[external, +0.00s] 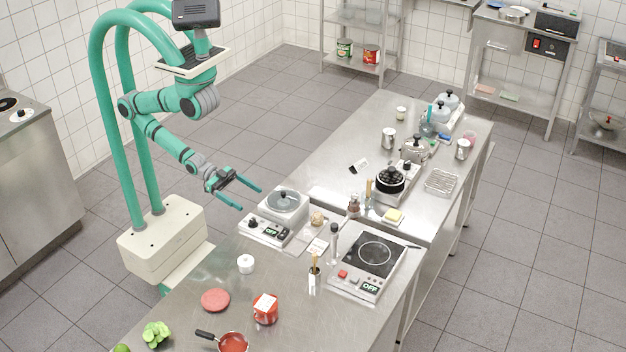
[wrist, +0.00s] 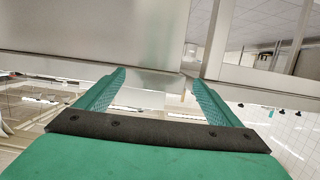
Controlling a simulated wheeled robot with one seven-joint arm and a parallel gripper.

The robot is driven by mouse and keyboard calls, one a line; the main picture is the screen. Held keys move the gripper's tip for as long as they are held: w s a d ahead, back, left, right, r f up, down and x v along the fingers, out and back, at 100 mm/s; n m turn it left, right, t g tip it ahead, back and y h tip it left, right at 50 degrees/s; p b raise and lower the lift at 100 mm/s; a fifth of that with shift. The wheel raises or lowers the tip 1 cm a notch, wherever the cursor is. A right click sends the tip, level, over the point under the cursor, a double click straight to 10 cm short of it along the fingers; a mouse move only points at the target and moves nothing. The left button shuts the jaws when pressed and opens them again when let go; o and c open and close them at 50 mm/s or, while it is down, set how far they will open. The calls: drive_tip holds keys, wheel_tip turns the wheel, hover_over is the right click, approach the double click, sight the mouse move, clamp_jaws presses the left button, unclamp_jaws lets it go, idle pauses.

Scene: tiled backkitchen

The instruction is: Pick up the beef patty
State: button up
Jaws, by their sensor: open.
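The beef patty (external: 215,299) is a flat, round, reddish-pink disc lying on the near part of the steel table in the external view. My gripper (external: 250,198) is open and empty. It is beside the left edge of the table, well behind the patty and apart from it. In the wrist view my gripper's two green fingers (wrist: 152,88) are spread wide with nothing between them. The patty does not show in the wrist view.
Near the patty are a red package (external: 265,308), a small white jar (external: 246,263), a pan of red sauce (external: 232,343) and green leaves (external: 157,334). A scale-like appliance (external: 283,203) stands close to my gripper. An induction hob (external: 372,252) is further right. Bare steel surrounds the patty.

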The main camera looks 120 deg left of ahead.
drive_tip(key=w+d+f+m+g+h, duration=0.2)
drive_tip(key=d+f+g+h, duration=0.1)
drive_tip(key=d+f, duration=0.5)
drive_tip(key=w+d+f+m+g+h, duration=0.25)
drive_tip(key=d+f, duration=0.35)
drive_tip(key=d, duration=0.4)
drive_tip(key=s+d+f+m+g, duration=0.1)
drive_tip(key=d, duration=0.8)
drive_tip(key=s+d+f+m+g, duration=0.1)
drive_tip(key=s+d+f, duration=0.1)
drive_tip(key=d, duration=0.7)
drive_tip(key=d+r+t+h, duration=0.2)
drive_tip(key=d+r, duration=0.6)
drive_tip(key=r, duration=0.3)
drive_tip(key=d+r+t+h, duration=0.2)
drive_tip(key=d+r, duration=0.5)
drive_tip(key=r, duration=0.3)
drive_tip(key=n+t+y, duration=0.2)
drive_tip(key=y, duration=0.2)
approach(212, 294)
drive_tip(key=w, duration=0.2)
drive_tip(key=shift+w+d+f, duration=0.1)
drive_tip(key=shift+w+d, duration=0.2)
drive_tip(key=shift+w, duration=0.1)
drive_tip(key=shift+f+x, duration=0.15)
drive_tip(key=shift+x, duration=1.4)
drive_tip(key=shift+f+x, duration=0.1)
drive_tip(key=shift+x, duration=1.5)
drive_tip(key=shift+s+d, duration=0.15)
drive_tip(key=shift+c, duration=0.5)
